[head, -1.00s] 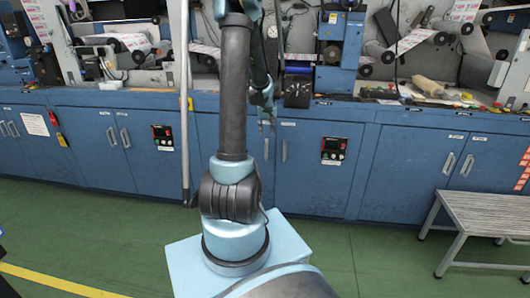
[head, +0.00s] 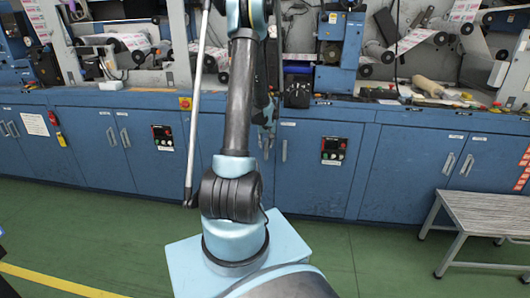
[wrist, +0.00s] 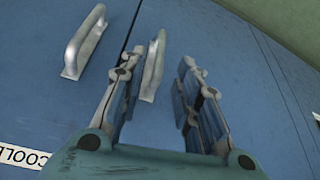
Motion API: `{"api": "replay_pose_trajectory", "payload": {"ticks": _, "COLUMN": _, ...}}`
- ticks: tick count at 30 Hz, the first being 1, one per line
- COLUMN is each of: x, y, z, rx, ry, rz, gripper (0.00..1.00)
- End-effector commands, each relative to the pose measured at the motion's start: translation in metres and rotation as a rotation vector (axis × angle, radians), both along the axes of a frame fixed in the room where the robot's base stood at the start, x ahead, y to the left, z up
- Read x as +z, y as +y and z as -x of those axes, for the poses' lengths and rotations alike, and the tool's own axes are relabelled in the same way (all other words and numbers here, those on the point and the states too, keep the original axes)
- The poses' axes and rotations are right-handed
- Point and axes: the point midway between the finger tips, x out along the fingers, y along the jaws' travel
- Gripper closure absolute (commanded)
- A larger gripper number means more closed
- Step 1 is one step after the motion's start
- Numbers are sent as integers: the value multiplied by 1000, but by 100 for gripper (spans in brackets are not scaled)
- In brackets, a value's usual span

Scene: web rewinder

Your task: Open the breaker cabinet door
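The blue cabinet doors (head: 300,180) stand shut in the lower machine front, behind my arm. Two metal bar handles sit side by side at their seam. The right handle (head: 284,150) shows clear in the head view; the other is partly hidden by my gripper (head: 266,128). My gripper (wrist: 160,62) is open. The latter handle appears between its fingertips, closer to the left finger. No grip on it shows, and contact cannot be told.
A control panel with a red button (head: 333,150) is right of the handles. A slatted bench (head: 480,212) stands at the right. Machine rollers and a cluttered ledge (head: 350,103) are above the doors. The green floor (head: 370,250) before the doors is clear.

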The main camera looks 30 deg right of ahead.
Motion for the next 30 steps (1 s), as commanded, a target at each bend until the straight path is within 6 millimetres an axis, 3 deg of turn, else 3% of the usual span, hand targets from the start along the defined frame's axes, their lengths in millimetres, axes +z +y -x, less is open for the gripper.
{"api": "replay_pose_trajectory", "payload": {"ticks": 15, "x": -53, "y": -9, "z": -20, "rx": -1, "ry": 0, "rz": 0, "gripper": 69}}
{"api": "replay_pose_trajectory", "payload": {"ticks": 30, "x": -63, "y": -11, "z": -23, "rx": -1, "ry": 0, "rz": 0, "gripper": 69}}
